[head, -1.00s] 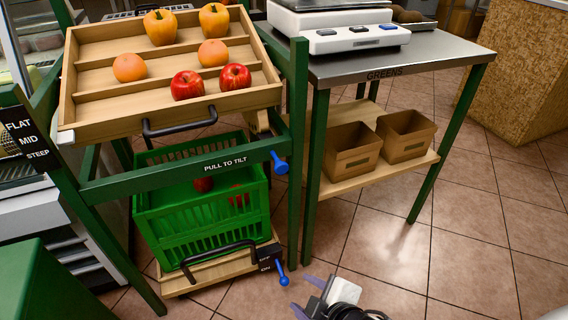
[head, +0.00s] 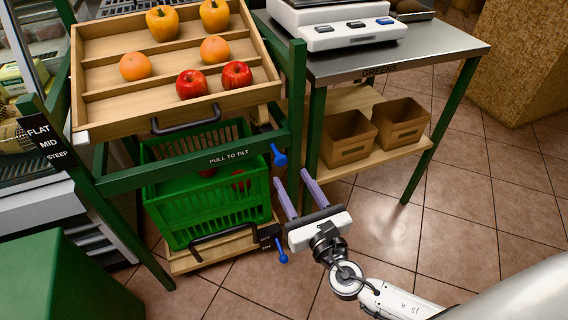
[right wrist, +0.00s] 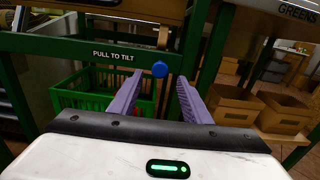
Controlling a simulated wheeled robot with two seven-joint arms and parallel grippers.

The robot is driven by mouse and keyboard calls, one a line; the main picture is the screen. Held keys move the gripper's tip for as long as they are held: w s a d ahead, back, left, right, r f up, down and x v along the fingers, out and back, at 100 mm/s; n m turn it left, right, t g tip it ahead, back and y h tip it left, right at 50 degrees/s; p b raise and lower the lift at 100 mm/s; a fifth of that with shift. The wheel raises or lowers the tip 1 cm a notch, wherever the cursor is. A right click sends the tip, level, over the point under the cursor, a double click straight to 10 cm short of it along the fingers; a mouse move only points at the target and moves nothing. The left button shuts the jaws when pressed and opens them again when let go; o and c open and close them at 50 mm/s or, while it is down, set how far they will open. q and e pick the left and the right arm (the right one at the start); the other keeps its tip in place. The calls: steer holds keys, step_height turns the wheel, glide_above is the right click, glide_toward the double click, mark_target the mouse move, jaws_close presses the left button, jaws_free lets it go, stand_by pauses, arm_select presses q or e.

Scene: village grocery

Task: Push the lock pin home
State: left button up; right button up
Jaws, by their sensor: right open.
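A blue knobbed pin (head: 279,155) sticks out toward me at the right end of the green rail (head: 190,168) marked "PULL TO TILT". In the right wrist view the round blue knob (right wrist: 160,69) faces me between and just beyond the fingertips. A second blue knob (head: 281,250) is lower, by the bottom shelf's dark plate. My right gripper (head: 291,176) is open and empty, with its two purple fingers pointing at the upper knob and apparently not touching it. My left gripper is out of view.
A tilted wooden tray (head: 108,115) holds peppers, oranges and apples. A green crate (head: 205,213) stands below on a wooden shelf. A steel-topped table (head: 425,52) with a scale and two cardboard boxes on its lower shelf stands to the right. The tiled floor in front is clear.

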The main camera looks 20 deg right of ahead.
mark_target(282, 161)
steer(key=w, duration=0.6)
steer(key=shift+w, duration=0.25)
steer(key=shift+c, duration=0.2)
jaws_close()
